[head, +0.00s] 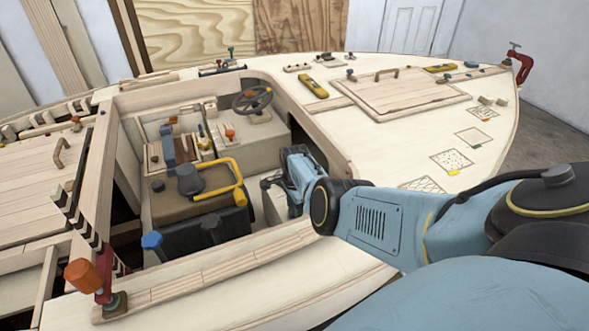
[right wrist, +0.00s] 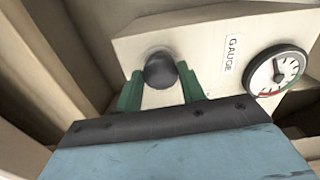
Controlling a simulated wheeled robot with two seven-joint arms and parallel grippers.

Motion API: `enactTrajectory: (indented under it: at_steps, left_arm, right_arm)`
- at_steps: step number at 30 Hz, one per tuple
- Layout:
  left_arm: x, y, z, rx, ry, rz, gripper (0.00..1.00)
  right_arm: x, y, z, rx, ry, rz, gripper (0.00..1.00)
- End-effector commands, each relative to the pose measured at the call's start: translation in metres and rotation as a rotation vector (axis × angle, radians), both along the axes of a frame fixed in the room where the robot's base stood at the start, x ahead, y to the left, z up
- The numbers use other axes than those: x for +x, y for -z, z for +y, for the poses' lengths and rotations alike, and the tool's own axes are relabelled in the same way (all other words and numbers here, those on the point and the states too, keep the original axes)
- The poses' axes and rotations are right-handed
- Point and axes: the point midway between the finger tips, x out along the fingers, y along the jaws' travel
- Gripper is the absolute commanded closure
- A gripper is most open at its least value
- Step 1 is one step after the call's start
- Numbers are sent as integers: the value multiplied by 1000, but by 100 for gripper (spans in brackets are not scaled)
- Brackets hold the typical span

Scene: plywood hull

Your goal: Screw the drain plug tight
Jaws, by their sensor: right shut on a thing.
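The drain plug (right wrist: 161,72) looks like a dark, round knob on a pale panel in the right wrist view. My right gripper (right wrist: 160,79) has its two green fingers on either side of the plug, shut on it. In the head view my right arm reaches into the cockpit from the right, with the right gripper (head: 268,184) low beside the cockpit's right wall. The plug cannot be made out in the head view. How deep the plug sits is hidden. My left gripper is not in view.
A round gauge (right wrist: 277,71) and its GAUGE label (right wrist: 233,54) are right of the plug. The cockpit holds a yellow-handled dark box (head: 205,232) and a steering wheel (head: 252,100). An orange-topped clamp (head: 84,276) stands at the near left edge.

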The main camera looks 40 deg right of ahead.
Motion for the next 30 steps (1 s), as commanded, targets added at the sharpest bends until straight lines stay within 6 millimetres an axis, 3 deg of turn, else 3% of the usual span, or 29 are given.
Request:
enactTrajectory:
  at_steps: [21,22,26,30]
  left_arm:
    - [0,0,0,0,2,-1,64]
    - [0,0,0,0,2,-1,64]
    - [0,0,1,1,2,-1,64]
    - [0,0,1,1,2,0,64]
  right_arm:
    - [-3,1,-3,-5,75,9,84]
    - [-3,1,-3,-5,75,8,57]
    - [-2,1,-3,-5,75,6,40]
    - [-1,0,-2,-4,74,2,39]
